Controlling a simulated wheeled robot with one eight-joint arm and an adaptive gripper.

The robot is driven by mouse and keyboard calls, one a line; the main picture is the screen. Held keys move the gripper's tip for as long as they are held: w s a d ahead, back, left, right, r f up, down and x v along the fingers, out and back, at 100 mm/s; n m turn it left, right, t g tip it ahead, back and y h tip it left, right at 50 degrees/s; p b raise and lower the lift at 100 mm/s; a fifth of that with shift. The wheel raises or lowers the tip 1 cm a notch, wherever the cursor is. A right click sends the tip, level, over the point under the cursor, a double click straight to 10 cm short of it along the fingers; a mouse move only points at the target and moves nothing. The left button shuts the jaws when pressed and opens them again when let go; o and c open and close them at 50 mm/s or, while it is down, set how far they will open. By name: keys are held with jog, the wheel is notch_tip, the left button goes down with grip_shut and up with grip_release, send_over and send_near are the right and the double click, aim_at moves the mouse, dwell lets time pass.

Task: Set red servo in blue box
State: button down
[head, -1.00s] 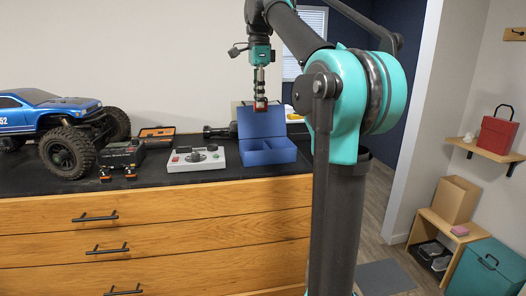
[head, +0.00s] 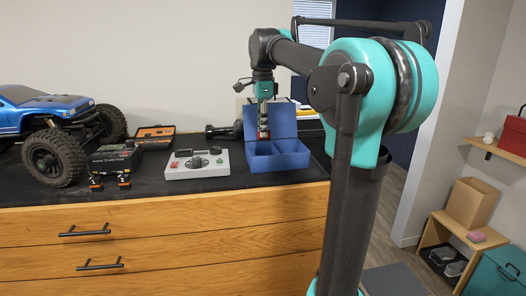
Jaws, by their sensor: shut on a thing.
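The blue box (head: 281,162) stands on the black bench top with its lid raised at the back and compartments open in front. My gripper (head: 263,128) points down over the box's left part and is shut on the red servo (head: 263,134). The servo is small and partly hidden by the fingers. It appears in front of the raised lid, at or just above the left compartment; I cannot tell whether it touches the box.
A grey control panel (head: 197,172) lies just left of the box. Further left are a black case with orange-tipped parts (head: 115,160), an open orange-edged tray (head: 154,132) and a blue RC crawler (head: 55,152). A dark cylindrical tool (head: 222,131) lies behind the panel.

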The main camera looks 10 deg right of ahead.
notch_tip(320, 180, down, 8)
jog(key=shift+f, duration=0.1)
dwell(0.4)
jog(key=c, duration=1.4)
grip_release()
jog(key=shift+f, duration=0.1)
notch_tip(320, 180, up, 12)
jog(key=shift+r, duration=0.2)
